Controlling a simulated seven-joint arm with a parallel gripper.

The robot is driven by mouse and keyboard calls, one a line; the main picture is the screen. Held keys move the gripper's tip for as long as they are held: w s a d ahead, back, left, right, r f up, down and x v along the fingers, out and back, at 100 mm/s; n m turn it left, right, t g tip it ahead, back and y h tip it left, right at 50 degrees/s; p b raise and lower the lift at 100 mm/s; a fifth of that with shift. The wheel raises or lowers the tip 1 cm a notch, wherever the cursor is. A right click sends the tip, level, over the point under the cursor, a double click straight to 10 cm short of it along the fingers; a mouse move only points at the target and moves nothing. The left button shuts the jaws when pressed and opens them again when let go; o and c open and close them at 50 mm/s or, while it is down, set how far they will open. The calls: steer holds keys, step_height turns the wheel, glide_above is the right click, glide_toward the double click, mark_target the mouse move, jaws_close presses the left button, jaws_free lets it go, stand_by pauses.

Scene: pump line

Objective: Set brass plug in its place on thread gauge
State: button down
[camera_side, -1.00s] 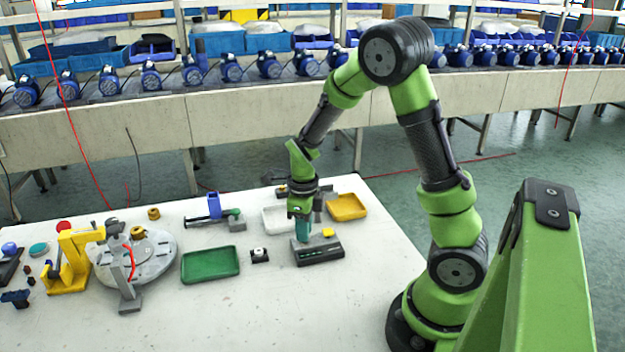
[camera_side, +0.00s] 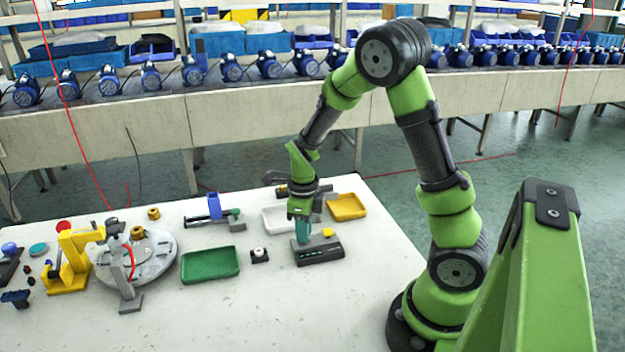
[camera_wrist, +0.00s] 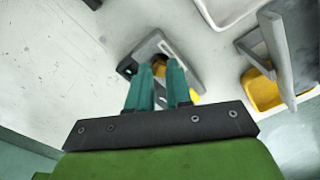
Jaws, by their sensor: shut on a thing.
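My gripper (camera_side: 303,238) points down over the thread gauge, its teal fingers close together at the gauge's left part. In the wrist view my gripper (camera_wrist: 159,75) is shut on the brass plug (camera_wrist: 159,68), a small gold-brown piece between the fingertips. The plug is hidden by the fingers in the side view. The thread gauge (camera_side: 320,256) is a low dark grey box with a yellow block (camera_side: 328,232) on its right part. The gauge (camera_wrist: 148,47) lies beneath the fingers in the wrist view. I cannot tell whether the plug touches it.
A white tray (camera_side: 272,219) and a yellow tray (camera_side: 347,207) stand behind the gauge. A grey fixture (camera_wrist: 290,50) rises close to the right in the wrist view. The table front is clear.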

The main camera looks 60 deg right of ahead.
steer(key=c, duration=1)
jaws_free()
steer(key=shift+o, duration=0.2)
steer(key=shift+r, duration=3.05)
